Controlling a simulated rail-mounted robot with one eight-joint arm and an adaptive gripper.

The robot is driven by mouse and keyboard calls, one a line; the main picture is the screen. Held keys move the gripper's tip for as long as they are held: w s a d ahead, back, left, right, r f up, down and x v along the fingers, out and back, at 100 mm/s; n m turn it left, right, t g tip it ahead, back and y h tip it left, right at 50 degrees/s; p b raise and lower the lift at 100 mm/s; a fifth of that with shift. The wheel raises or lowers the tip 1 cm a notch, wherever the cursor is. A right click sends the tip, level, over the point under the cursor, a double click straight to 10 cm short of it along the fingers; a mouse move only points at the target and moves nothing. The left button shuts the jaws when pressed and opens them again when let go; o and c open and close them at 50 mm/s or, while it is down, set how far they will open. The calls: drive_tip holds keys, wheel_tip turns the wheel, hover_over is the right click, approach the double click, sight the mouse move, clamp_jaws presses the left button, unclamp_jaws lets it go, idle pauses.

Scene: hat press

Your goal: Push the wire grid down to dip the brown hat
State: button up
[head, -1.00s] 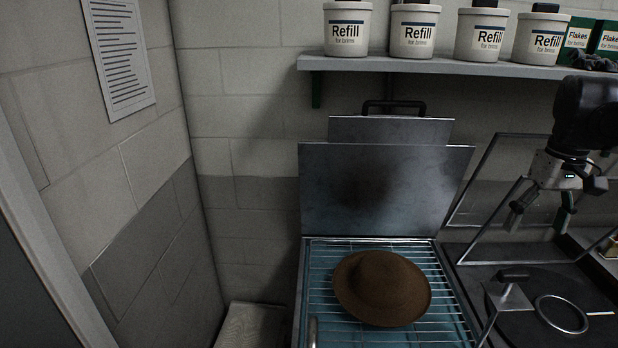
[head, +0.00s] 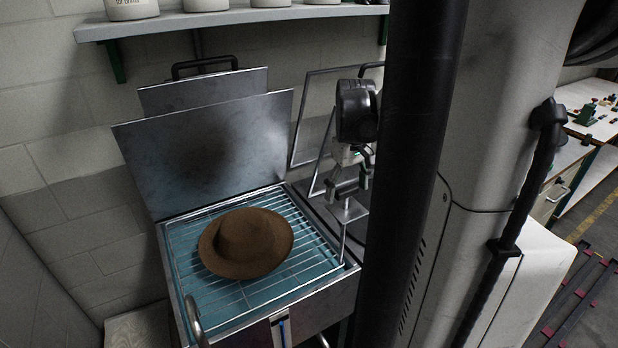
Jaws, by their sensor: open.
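The brown hat (head: 245,243) sits brim down on the wire grid (head: 300,243), over the blue bath of a metal tank. The tank's lid stands open behind it. A curved metal handle (head: 193,318) rises at the grid's front left corner. A post with a flat plate (head: 346,211) rises at its right side. My gripper (head: 352,187) points down, its fingers apart, just above or behind that plate in the picture; whether it touches cannot be told. Nothing shows between the fingers.
A shelf (head: 230,17) with several white tubs runs along the back wall. The raised lid (head: 205,150) stands behind the bath. A framed screen (head: 312,120) leans right of it. My dark column hides the area to the right. The space above the hat is clear.

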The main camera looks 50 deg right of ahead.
drive_tip(key=shift+f, duration=0.45)
drive_tip(key=c, duration=1.7)
drive_tip(key=b, duration=1.6)
approach(340, 262)
drive_tip(key=f, duration=0.5)
drive_tip(key=shift+w+d+f, duration=0.1)
drive_tip(key=shift+w+d, duration=0.1)
drive_tip(key=o, duration=1.7)
